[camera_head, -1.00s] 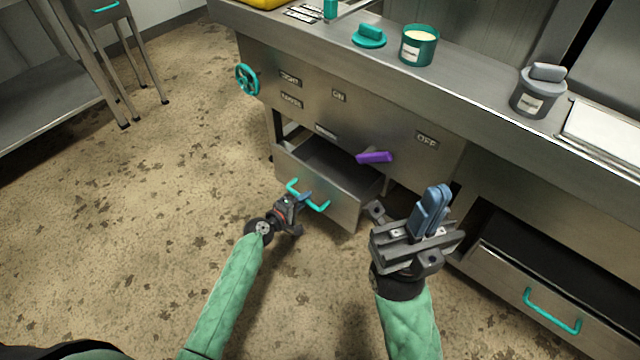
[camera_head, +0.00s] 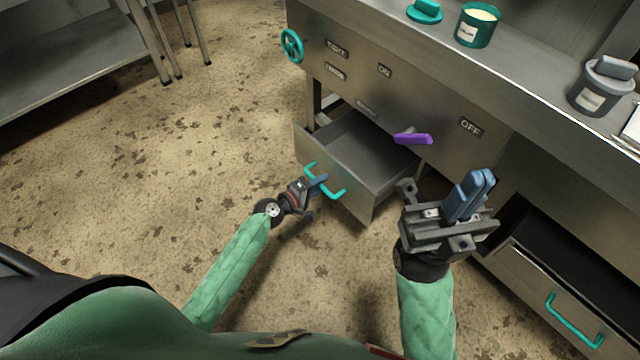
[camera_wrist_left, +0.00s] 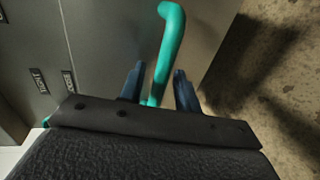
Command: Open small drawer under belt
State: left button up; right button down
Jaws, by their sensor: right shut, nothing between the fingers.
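The small drawer (camera_head: 335,185) under the belt counter stands pulled out, with its empty-looking inside visible. Its teal handle (camera_head: 338,194) is on the front. My right gripper (camera_head: 480,182) is shut and empty, raised to the right of the drawer.
A purple lever (camera_head: 413,138) sticks out of the panel above the drawer. A teal valve wheel (camera_head: 292,45) is at the panel's left. Another drawer with a teal handle (camera_head: 573,321) is at the lower right. The floor on the left is clear.

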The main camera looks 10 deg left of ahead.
pick_arm(q)
jog(key=shift+s, duration=0.1)
jog(key=v, duration=0.7)
jog(key=shift+s+a, duration=0.2)
jog(key=shift+s, duration=0.05)
dwell(0.4)
